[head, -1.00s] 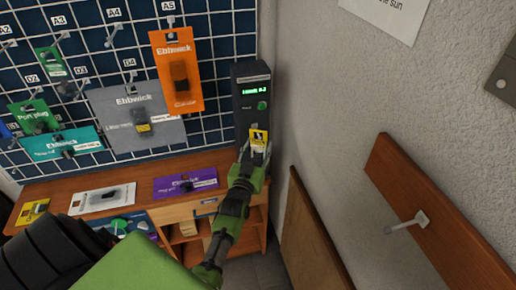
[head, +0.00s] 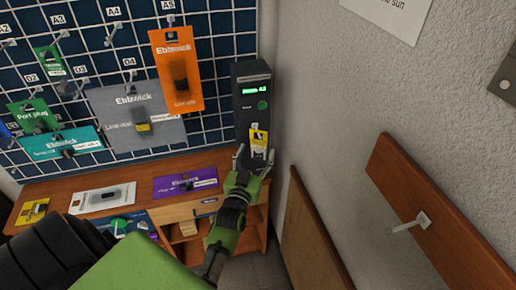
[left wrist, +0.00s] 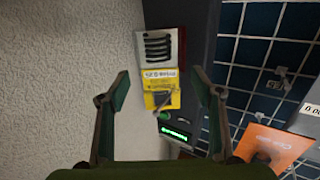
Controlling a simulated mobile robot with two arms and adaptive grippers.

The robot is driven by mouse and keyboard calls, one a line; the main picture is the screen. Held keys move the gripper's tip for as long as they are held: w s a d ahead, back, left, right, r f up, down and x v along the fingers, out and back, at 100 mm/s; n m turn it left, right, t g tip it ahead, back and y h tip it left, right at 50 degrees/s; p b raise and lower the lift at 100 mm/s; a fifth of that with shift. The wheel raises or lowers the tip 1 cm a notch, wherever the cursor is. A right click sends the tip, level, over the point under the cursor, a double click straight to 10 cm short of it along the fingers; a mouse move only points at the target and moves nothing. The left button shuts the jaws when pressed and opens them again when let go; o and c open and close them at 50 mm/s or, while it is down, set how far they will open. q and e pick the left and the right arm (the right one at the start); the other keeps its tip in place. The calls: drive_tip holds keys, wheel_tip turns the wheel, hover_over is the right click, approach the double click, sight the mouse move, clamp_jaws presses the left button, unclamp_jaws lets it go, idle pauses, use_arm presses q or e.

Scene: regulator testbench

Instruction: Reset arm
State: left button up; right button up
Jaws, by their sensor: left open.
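My left gripper (head: 254,160) is open and empty in front of the dark tester (head: 252,85) at the right end of the bench. A yellow card (head: 259,138) with a dark part sits at the tester's lower front, just beyond the fingertips. In the left wrist view, my left fingers (left wrist: 162,90) stand wide apart on either side of the yellow card (left wrist: 160,82), without visible contact. The card lies against a metal slotted plate (left wrist: 160,48). The tester's green display (left wrist: 175,134) is lit. My right gripper is not in view.
A dark pegboard (head: 75,30) holds hanging cards, including an orange one (head: 165,60) near the tester. The wooden bench (head: 130,205) carries a white card and a purple card (head: 170,188). A textured wall (head: 330,110) stands close on the right.

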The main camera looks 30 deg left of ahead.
use_arm(q)
drive_tip(key=s+d+f+m+g+h+b, duration=0.1)
drive_tip(key=s+d+f+g+h, duration=0.15)
drive_tip(key=s+d+f, duration=0.65)
drive_tip(key=s+d+f+m+g+h, duration=0.1)
drive_tip(key=s+f+g, duration=0.2)
drive_tip(key=f, duration=1.2)
drive_tip(key=s+d+f+m+g+h+b, duration=0.15)
drive_tip(key=s+d+f, duration=0.35)
drive_tip(key=f, duration=0.7)
drive_tip(key=s+f+m+g, duration=0.1)
drive_tip(key=s+f+g, duration=0.2)
drive_tip(key=s+f, duration=0.3)
drive_tip(key=s+f+g, duration=0.3)
drive_tip(key=s+f, duration=0.3)
drive_tip(key=s, duration=1)
drive_tip(key=s+f+m+g, duration=0.1)
drive_tip(key=s+f+g, duration=0.2)
drive_tip(key=s, duration=0.9)
wheel_tip(320, 180, down, 3)
drive_tip(key=shift+a+r+m+h+b, duration=0.1)
drive_tip(key=shift+a+m+h+b, duration=0.25)
drive_tip(key=shift+a+h, duration=0.1)
